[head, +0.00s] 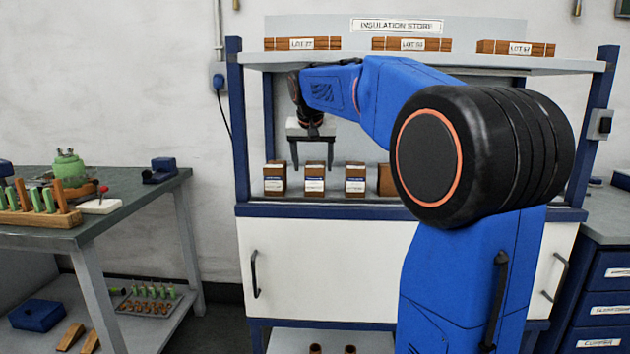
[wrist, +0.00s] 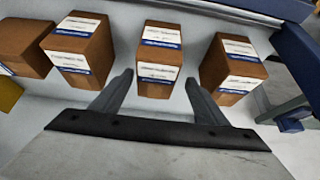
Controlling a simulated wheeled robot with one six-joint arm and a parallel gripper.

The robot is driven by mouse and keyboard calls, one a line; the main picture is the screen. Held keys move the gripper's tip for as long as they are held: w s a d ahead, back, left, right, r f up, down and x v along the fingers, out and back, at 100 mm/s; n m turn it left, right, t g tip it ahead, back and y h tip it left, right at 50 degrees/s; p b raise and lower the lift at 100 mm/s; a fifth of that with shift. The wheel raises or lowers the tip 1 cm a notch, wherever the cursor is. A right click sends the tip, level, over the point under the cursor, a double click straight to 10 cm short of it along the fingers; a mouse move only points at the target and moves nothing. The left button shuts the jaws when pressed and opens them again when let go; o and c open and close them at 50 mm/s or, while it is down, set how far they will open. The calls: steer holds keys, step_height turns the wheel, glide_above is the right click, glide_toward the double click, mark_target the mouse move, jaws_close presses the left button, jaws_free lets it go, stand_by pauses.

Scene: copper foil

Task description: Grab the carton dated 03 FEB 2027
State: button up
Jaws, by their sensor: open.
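Several brown cartons with white and blue labels stand in a row on the cabinet's shelf. In the head view they are a left one (head: 275,172), a second (head: 314,170), a third (head: 355,172) and a fourth (head: 386,185), partly hidden by my arm. The wrist view shows them in reversed order: right carton (wrist: 243,58), middle carton (wrist: 165,32), left carton (wrist: 90,32) and far-left carton (wrist: 24,40). The label print is too small to read, so I cannot tell which is dated 03 FEB 2027. My gripper (head: 312,167) is open and empty, its fingers (wrist: 159,82) pointing toward the middle carton.
An upper shelf (head: 420,62) holds lot-marked wooden boxes above my gripper. Blue posts (head: 240,130) flank the cabinet. Other cartons stand close on both sides of the middle one. A workbench (head: 130,195) with tools is on the left, drawers (head: 603,285) on the right.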

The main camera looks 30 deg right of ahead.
steer(key=shift+s+x, duration=0.2)
steer(key=shift+x, duration=2.45)
steer(key=shift+d, duration=0.2)
steer(key=c, duration=1.4)
